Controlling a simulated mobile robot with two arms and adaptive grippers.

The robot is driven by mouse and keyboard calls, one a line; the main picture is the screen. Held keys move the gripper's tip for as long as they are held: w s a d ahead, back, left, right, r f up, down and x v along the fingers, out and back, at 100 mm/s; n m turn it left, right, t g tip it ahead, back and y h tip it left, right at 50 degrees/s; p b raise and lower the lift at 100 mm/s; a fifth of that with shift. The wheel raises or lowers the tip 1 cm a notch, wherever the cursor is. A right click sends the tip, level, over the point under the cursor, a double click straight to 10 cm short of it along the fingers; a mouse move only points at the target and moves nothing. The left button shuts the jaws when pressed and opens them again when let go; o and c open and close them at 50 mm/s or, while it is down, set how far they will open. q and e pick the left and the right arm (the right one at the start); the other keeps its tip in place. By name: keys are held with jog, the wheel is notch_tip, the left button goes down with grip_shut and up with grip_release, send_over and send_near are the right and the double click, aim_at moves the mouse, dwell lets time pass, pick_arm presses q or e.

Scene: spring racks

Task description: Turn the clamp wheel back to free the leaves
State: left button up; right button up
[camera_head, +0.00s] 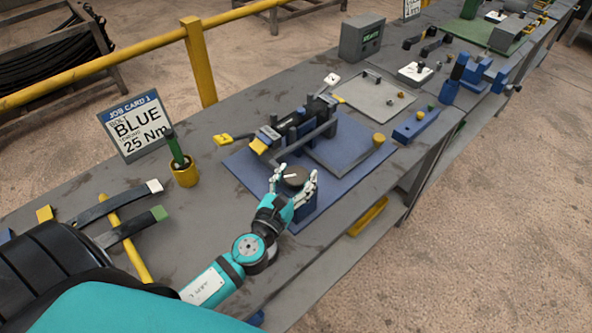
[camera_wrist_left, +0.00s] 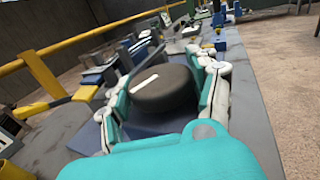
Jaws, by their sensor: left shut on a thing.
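The clamp wheel (camera_head: 294,176) is a dark round knob near the front corner of the blue mat (camera_head: 262,184). My left gripper (camera_head: 295,178) has its fingers on both sides of the wheel and is shut on it. In the left wrist view the wheel (camera_wrist_left: 164,88) shows large, with a white mark on its top, between the fingers of my left gripper (camera_wrist_left: 165,95). Behind it on the mat stands a dark clamp fixture (camera_head: 300,130) with a long grey bar. Whether the leaves sit in it is too small to tell. My right gripper is not in view.
A job card (camera_head: 137,124) reading BLUE 25 Nm stands at the left. A yellow cup (camera_head: 185,176) with a green-handled tool is near it. Grey leaf strips (camera_head: 118,205) lie at the left. A yellow rail (camera_head: 130,50) runs behind the bench. A grey box (camera_head: 361,38) stands farther back.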

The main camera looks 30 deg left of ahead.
pick_arm(q)
jog(key=shift+n+y, duration=0.6)
jog(key=shift+y, duration=0.7)
jog(key=o, duration=1.2)
jog(key=shift+c, duration=0.2)
jog(key=v, duration=1.2)
jog(key=shift+r, duration=0.2)
